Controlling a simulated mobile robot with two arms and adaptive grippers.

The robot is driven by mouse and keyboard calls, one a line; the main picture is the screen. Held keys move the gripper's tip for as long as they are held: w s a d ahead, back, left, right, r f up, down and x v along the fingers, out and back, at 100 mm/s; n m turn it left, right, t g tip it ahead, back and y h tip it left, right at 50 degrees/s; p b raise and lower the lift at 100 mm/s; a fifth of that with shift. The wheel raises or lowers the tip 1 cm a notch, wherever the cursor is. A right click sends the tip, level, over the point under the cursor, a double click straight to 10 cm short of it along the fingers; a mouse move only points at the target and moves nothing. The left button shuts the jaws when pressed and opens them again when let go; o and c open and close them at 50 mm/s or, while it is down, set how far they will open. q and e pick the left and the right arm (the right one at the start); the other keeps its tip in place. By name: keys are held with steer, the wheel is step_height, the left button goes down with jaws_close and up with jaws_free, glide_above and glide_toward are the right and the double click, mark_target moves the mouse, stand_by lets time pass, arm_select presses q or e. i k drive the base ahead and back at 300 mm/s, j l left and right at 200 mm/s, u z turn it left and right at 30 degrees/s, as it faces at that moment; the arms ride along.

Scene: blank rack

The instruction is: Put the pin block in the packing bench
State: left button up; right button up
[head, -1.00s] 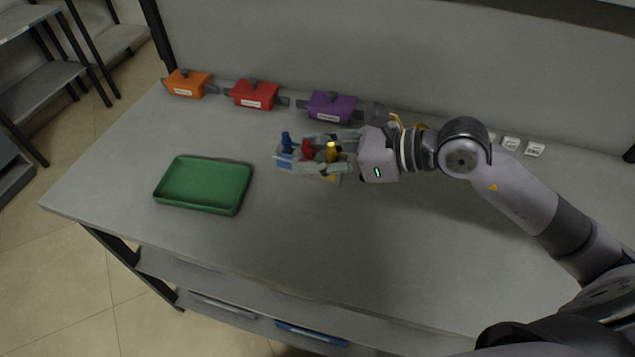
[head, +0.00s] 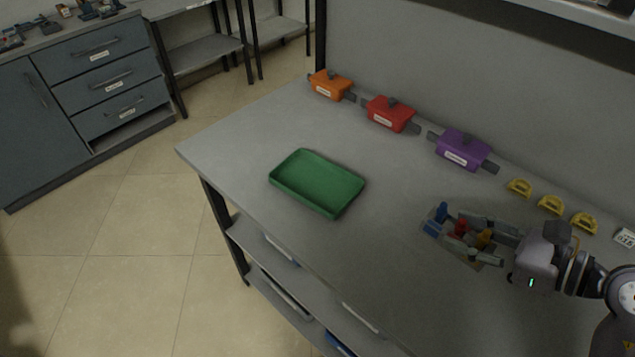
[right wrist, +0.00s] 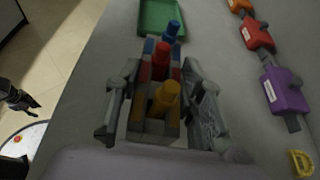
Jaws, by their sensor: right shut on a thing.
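The pin block (head: 435,222) is a small grey and blue block with blue, red and yellow pins standing in it. My right gripper (head: 481,240) is shut on it, one finger along each long side. In the right wrist view the pin block (right wrist: 155,127) sits between the fingers of my right gripper (right wrist: 160,105), pins upright. It is over the grey bench top (head: 390,270); I cannot tell how high. No label shows whether this is the packing bench. A dark part at the left of the right wrist view may be my left gripper (right wrist: 17,97); its jaws are unclear.
A green tray (head: 318,183) lies empty on the bench. A drawer cabinet (head: 110,85) and shelves (head: 207,55) stand beyond open floor.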

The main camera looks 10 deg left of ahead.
mark_target(316, 184)
steer(key=i+j+z, duration=0.3)
steer(key=j, duration=0.15)
steer(key=j+z, duration=0.25)
steer(key=j, duration=0.2)
steer(key=i+j+z, duration=0.15)
steer(key=j+z, duration=0.15)
steer(key=j, duration=0.2)
steer(key=j+z, duration=0.25)
steer(key=j, duration=0.25)
steer(key=i, duration=0.05)
